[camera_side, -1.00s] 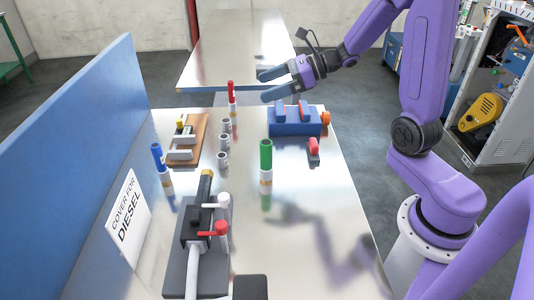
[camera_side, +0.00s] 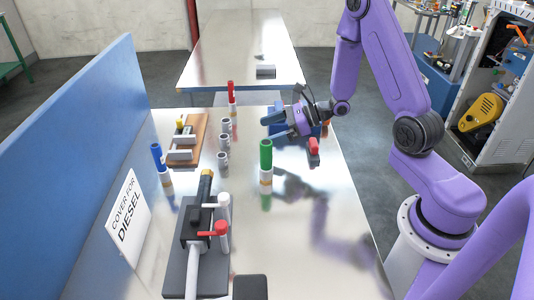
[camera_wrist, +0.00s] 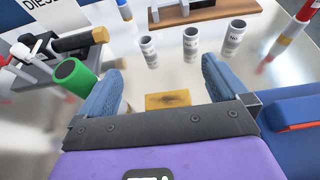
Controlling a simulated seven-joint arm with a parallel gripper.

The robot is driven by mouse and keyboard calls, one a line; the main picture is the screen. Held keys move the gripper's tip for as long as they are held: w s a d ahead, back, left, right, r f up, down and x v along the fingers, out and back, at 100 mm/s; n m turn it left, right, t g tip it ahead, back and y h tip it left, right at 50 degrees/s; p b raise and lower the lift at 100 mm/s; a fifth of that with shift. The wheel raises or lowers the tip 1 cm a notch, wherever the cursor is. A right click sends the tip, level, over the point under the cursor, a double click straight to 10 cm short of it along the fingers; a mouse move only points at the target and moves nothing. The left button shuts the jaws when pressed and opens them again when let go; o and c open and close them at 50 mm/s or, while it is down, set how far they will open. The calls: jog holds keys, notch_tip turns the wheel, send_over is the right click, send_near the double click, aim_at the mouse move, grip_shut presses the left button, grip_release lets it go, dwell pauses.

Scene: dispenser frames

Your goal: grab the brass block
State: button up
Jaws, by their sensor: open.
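The brass block (camera_wrist: 168,100) shows in the wrist view as a flat gold-brown piece with a dark smudge. It lies low in the picture between my two blue fingers, partly cut off by the gripper's dark crossbar. I cannot make it out in the side view. My gripper (camera_side: 268,128) is open, with its fingers pointing left, above the table beside the green-topped tube. In the wrist view my gripper (camera_wrist: 163,66) has its fingers spread, one on each side of the block, with nothing clamped. I cannot tell how far above the block they are.
The green-topped tube (camera_side: 266,160) stands close to my gripper; its green top (camera_wrist: 75,77) is near the left finger. Several grey cups (camera_side: 224,140) stand further left. A blue box (camera_wrist: 292,135) is at the right finger.

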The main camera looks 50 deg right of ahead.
jog(key=shift+f, duration=2.1)
notch_tip(320, 180, down, 2)
jog(key=shift+x, duration=1)
jog(key=shift+w+a+f, duration=0.25)
jog(key=shift+w+a, duration=0.05)
jog(key=shift+w, duration=0.05)
jog(key=c, duration=1.2)
jog(key=shift+c, duration=0.2)
jog(key=shift+r, duration=0.1)
